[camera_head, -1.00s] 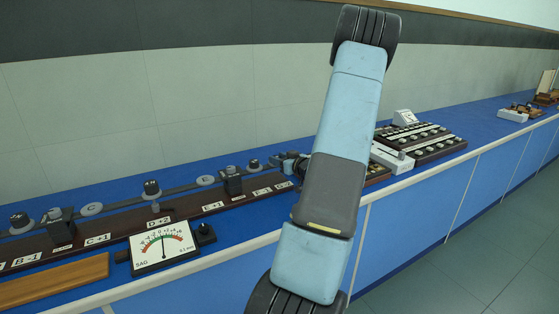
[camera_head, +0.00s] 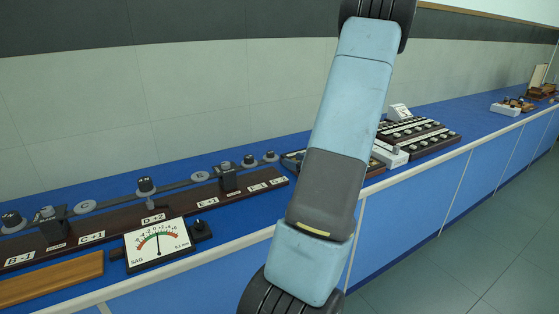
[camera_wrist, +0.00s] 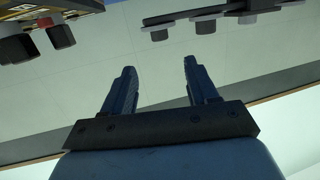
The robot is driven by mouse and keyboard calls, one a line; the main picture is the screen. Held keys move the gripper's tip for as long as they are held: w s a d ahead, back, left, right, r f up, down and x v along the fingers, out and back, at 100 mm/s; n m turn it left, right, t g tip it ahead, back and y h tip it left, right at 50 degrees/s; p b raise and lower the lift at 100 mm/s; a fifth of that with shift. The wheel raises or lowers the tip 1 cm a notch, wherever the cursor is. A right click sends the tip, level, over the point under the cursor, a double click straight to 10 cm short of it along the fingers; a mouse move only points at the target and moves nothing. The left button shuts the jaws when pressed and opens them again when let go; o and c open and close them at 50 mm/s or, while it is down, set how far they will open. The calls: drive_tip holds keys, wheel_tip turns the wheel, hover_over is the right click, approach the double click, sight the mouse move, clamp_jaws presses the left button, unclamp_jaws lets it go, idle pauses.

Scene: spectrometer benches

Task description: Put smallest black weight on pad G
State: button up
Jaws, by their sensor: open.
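Several dark weights with grey tops stand along the rail on the bench in the head view, among them one near the middle (camera_head: 147,186), a blockier one (camera_head: 227,180) and two small ones at the rail's right end (camera_head: 250,160) (camera_head: 272,157). I cannot tell which is smallest. Round grey pads (camera_head: 85,207) (camera_head: 200,177) lie on the rail; their letters are too small to read surely, so I cannot single out pad G. My gripper (camera_wrist: 158,65) is open and empty in the wrist view, with dark weights beyond it at the upper left (camera_wrist: 60,36). My arm hides it in the head view.
A meter (camera_head: 158,243) and a wooden strip (camera_head: 52,279) stand at the bench's front edge. A dark labelled board (camera_head: 110,232) runs in front of the rail. Dark panels with knobs (camera_head: 420,138) are right of my arm.

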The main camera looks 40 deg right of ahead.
drive_tip(key=w+a+r+g+h, duration=0.3)
drive_tip(key=w+a+r, duration=0.2)
drive_tip(key=w+r, duration=0.15)
drive_tip(key=a+r+g+h, duration=0.2)
drive_tip(key=a+r+g, duration=0.1)
drive_tip(key=a+r, duration=0.6)
drive_tip(key=s+a+r+g+y, duration=0.2)
drive_tip(key=s+a, duration=0.8)
drive_tip(key=a, duration=0.3)
drive_tip(key=s+a+r+g+y, duration=0.2)
drive_tip(key=s+a+y, duration=0.1)
drive_tip(key=s+a, duration=0.7)
drive_tip(key=a, duration=0.3)
drive_tip(key=shift+s+g, duration=0.2)
drive_tip(key=shift+g, duration=0.1)
